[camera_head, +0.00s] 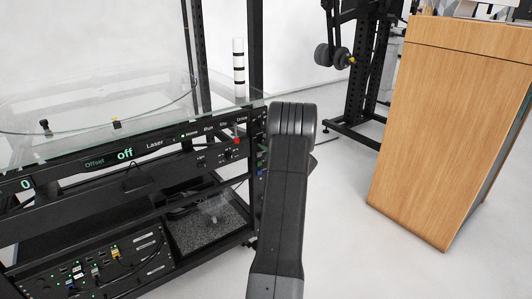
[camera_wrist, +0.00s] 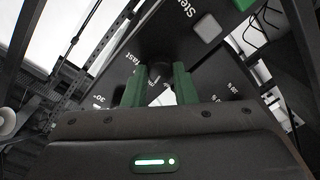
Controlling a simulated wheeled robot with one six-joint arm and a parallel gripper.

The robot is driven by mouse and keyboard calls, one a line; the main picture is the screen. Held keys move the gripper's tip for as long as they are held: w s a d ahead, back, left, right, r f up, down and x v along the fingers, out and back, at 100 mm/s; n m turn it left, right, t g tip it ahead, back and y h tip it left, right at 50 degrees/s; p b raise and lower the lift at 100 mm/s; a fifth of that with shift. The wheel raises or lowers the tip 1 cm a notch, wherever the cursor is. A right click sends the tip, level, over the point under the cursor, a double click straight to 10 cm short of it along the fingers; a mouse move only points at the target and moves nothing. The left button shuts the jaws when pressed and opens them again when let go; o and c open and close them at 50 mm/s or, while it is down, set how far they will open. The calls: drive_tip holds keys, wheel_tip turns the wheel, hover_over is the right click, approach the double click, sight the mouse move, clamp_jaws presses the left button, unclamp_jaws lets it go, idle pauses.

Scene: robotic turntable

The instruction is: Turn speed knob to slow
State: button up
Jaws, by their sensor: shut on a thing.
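The speed knob (camera_wrist: 160,71) is a dark round knob on a black panel in the wrist view, with the word "fast" printed to its upper left. My gripper (camera_wrist: 158,84) has green fingers on both sides of the knob and is shut on it. The fingers hide much of the knob and the labels around it, so its setting cannot be read. In the head view my arm blocks the right end of the turntable's control panel (camera_head: 140,150), and neither the gripper nor the knob shows there.
The turntable rig has a glass top (camera_head: 80,118) and a black frame. A white and black striped post (camera_head: 239,68) stands at its back corner. A wooden cabinet (camera_head: 440,130) stands to the right, with open floor (camera_head: 345,215) between. A light button (camera_wrist: 207,28) sits near "Step".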

drive_tip(key=n+b, duration=0.4)
drive_tip(key=shift+f+b, duration=0.3)
drive_tip(key=shift+b, duration=0.05)
drive_tip(key=shift+r+n+h+b, duration=0.15)
drive_tip(key=shift+n+h+b, duration=0.15)
drive_tip(key=shift+n+b, duration=0.7)
drive_tip(key=o, duration=1)
drive_tip(key=shift+s+r, duration=0.1)
drive_tip(key=shift+s, duration=0.05)
drive_tip(key=shift+p+v, duration=1.65)
drive_tip(key=shift+v, duration=5.15)
